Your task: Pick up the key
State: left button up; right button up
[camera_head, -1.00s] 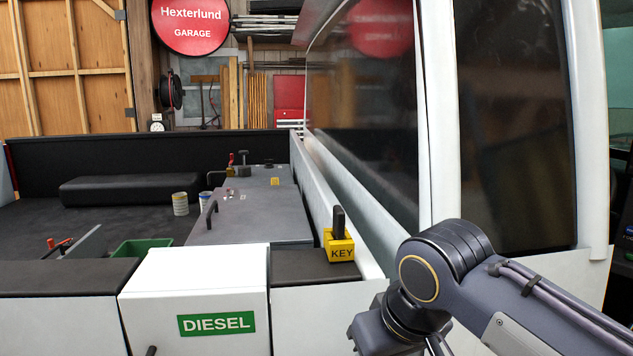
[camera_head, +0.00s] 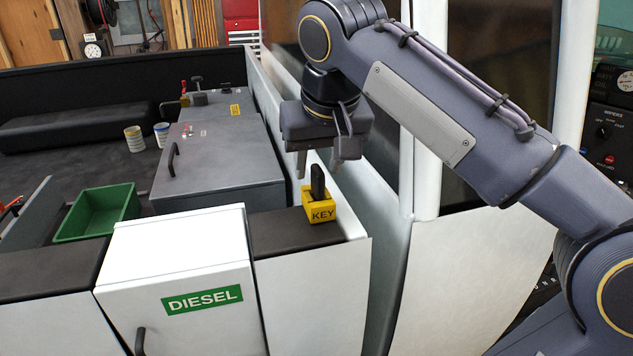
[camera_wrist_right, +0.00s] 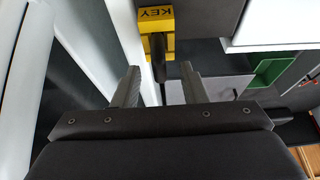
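The key is the black upright piece (camera_head: 317,181) standing in a yellow holder marked KEY (camera_head: 321,213). The holder sits on a dark ledge beside the white DIESEL box. My right gripper (camera_head: 319,173) points down just above and behind the key, with its fingers apart. In the right wrist view the gripper (camera_wrist_right: 158,85) is open and empty. There the yellow holder (camera_wrist_right: 155,44) and the dark key (camera_wrist_right: 158,68) lie just beyond the fingertips, roughly between them. I cannot tell whether a finger touches the key. My left gripper is not in view.
The white DIESEL box (camera_head: 185,285) stands left of the holder. A green bin (camera_head: 98,212), a grey handled lid (camera_head: 222,165) and two cans (camera_head: 134,138) lie farther left. A white panel and pillar (camera_head: 426,150) rise close on the right.

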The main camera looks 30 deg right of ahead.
jog(key=shift+x, duration=0.95)
grip_shut()
jog(key=shift+r, duration=0.2)
